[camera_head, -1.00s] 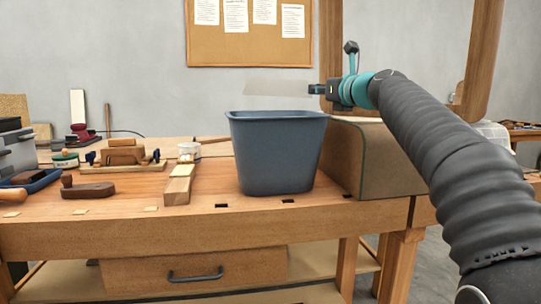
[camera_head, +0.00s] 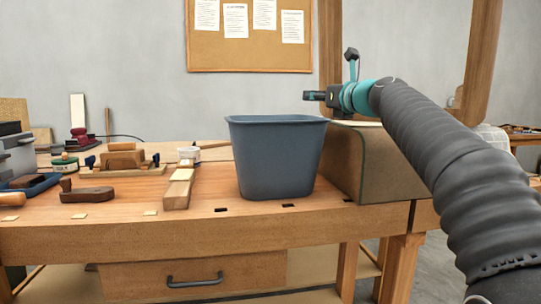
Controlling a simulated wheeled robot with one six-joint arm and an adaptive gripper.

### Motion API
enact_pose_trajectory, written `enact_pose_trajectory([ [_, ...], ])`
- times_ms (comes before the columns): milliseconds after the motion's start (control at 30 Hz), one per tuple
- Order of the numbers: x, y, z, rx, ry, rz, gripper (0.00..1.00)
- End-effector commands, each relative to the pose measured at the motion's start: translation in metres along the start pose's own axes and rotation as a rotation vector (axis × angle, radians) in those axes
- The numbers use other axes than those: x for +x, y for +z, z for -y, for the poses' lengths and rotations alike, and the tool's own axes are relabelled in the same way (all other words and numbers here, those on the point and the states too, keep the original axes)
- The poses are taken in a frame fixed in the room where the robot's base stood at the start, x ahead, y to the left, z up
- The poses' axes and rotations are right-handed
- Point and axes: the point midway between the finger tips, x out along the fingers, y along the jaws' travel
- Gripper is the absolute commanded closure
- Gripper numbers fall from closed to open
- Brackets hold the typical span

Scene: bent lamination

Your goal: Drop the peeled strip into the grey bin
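The grey bin (camera_head: 276,160) stands upright on the workbench, blue-grey in this light. My gripper (camera_head: 308,96) is above the bin's right side, apart from the rim, with its fingers pointing left. No strip shows between or beyond the fingers. The fingers are seen side-on and small, so I cannot tell whether they are open or shut. The peeled strip is not clearly in view. The bin's near wall hides its inside.
A curved form (camera_head: 378,165) stands close to the bin's right, with a pale edge along its top. A wooden bar (camera_head: 178,190) lies left of the bin. Planes and other tools crowd the left bench (camera_head: 120,228). A wooden frame rises behind my arm.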

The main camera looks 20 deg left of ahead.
Motion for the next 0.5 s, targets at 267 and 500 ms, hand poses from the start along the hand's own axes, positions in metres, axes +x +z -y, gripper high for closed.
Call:
enact_pose_trajectory([
  [267, -0.041, 0.001, 0.001, 0.001, -0.004, 0.001, 0.65],
  [500, -0.084, 0.001, 0.0, 0.001, -0.003, 0.002, 0.65],
])
